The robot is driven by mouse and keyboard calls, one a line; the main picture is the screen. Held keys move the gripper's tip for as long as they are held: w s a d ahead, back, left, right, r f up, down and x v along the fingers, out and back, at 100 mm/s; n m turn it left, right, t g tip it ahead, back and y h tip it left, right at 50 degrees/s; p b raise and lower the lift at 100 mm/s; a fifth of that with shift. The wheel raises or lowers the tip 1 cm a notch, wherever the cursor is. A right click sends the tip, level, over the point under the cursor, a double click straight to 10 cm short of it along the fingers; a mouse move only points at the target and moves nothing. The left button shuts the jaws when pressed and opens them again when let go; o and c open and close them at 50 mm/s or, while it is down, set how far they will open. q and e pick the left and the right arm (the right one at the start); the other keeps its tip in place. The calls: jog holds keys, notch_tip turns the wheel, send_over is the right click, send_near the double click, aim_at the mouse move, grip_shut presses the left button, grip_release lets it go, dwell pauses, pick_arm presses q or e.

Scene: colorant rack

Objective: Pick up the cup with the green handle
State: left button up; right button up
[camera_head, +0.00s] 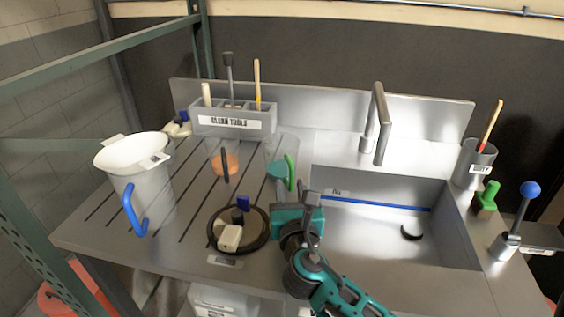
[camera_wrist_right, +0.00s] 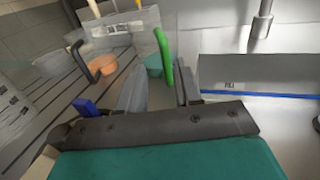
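The cup with the green handle (camera_head: 276,165) is a clear cup with teal contents, standing on the grooved drainboard left of the sink. Its green handle faces the front right. My right gripper (camera_head: 306,196) is just in front of the cup, apart from it. In the right wrist view, the gripper (camera_wrist_right: 160,90) has its two grey fingers spread with nothing between them. The green handle (camera_wrist_right: 166,62) shows beyond the gap between them, and the teal contents (camera_wrist_right: 153,66) show left of the handle. My left gripper is not in view.
A clear cup with orange contents and a dark handle (camera_head: 226,166) stands to the left. A grey pitcher with a blue handle (camera_head: 143,185) is farther left. A round dark tray (camera_head: 263,244) holds small items. The sink (camera_head: 380,220) is right; a tool rack (camera_head: 205,120) stands behind.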

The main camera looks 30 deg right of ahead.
aim_at(292, 177)
jog(key=x, duration=0.5)
jog(key=shift+d, duration=0.45)
grip_shut()
